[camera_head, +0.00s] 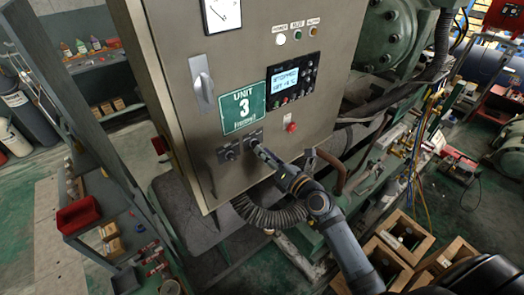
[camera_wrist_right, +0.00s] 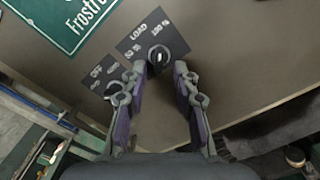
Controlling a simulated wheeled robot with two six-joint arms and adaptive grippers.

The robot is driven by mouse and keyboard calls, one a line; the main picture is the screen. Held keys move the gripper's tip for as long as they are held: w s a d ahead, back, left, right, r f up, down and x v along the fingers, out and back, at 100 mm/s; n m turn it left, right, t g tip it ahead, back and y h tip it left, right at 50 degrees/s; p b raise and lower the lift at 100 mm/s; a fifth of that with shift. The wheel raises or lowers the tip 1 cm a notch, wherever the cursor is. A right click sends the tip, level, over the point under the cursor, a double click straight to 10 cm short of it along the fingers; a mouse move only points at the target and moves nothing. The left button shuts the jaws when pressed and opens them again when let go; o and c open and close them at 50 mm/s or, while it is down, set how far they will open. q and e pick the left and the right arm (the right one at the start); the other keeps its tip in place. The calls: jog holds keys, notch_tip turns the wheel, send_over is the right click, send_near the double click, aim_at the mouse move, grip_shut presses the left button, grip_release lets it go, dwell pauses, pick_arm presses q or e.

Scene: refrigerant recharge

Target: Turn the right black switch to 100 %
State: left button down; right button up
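The right black switch (camera_wrist_right: 158,56), a round knob on a black plate marked LOAD, 50 % and 100 %, is on the front of the grey cabinet (camera_head: 205,130). My right gripper (camera_wrist_right: 159,69) is open, with one fingertip on each side of the knob in the right wrist view. I cannot tell whether the fingers touch it, nor clearly which mark it points to. In the head view my right gripper (camera_head: 257,148) is at the right switch plate (camera_head: 254,136) and partly covers it. The left black switch (camera_head: 230,152), marked OFF and AUTO, is beside it. My left gripper is not in view.
A green UNIT 3 sign (camera_head: 243,107), a display panel (camera_head: 293,78) and a red button (camera_head: 291,127) are above and right of the switches. A ribbed hose (camera_head: 270,217) hangs below the cabinet. Wooden crates (camera_head: 405,237) stand at lower right.

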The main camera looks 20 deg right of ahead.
jog(key=v, duration=0.7)
jog(key=shift+r, duration=0.1)
